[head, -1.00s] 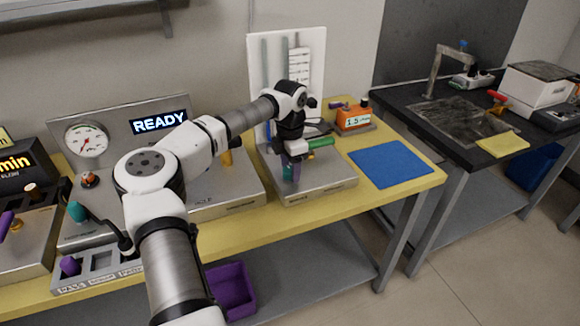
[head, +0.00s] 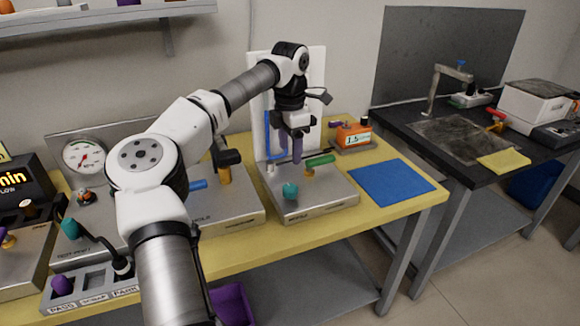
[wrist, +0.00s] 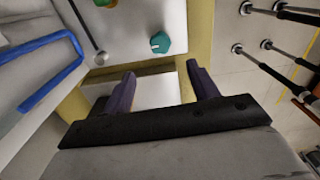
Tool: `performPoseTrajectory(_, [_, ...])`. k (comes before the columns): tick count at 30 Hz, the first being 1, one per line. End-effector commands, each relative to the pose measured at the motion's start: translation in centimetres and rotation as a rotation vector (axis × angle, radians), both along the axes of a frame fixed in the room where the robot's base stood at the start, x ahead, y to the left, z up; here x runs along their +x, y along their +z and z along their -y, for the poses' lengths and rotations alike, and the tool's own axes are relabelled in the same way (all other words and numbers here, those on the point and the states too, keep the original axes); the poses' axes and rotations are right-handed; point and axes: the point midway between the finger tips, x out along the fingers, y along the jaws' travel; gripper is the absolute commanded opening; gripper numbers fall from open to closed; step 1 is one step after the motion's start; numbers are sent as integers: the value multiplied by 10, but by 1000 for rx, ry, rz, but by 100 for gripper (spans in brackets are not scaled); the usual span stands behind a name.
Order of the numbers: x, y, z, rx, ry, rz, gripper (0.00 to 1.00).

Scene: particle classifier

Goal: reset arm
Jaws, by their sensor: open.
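My gripper (head: 290,148) hangs above the metal base unit (head: 310,200) at the right of the yellow bench. In the wrist view, my gripper (wrist: 160,88) shows two purple fingers spread apart with nothing between them. A teal knob (head: 291,190) sits on the base unit below and clear of the fingers; it also shows in the wrist view (wrist: 160,42). A green-handled valve (head: 320,161) stands just right of the fingers. A blue tube (head: 268,135) stands upright against the white back panel (head: 318,90).
An orange box (head: 352,137) and a blue mat (head: 391,183) lie to the right on the yellow bench (head: 400,213). A black table (head: 480,172) stands farther right. A wall shelf (head: 110,18) hangs at upper left. A purple bin (head: 232,305) is below.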

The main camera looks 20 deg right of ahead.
Motion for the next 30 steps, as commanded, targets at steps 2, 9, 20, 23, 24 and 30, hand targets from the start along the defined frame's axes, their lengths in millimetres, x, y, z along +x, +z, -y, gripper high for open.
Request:
performPoseTrajectory(2, [0, 10, 1, -1, 0, 1, 59])
performPoseTrajectory(9, [0, 19, 0, -1, 0, -1, 59])
performPoseTrajectory(20, [-1, 18, 1, -3, -1, -2, 59])
performPoseTrajectory(23, [-7, 15, 12, -54, -20, -18, 59])
performPoseTrajectory(24, [-14, 14, 23, -106, -37, -33, 59])
performPoseTrajectory(30, [-87, 56, 106, -652, -149, -193, 59])
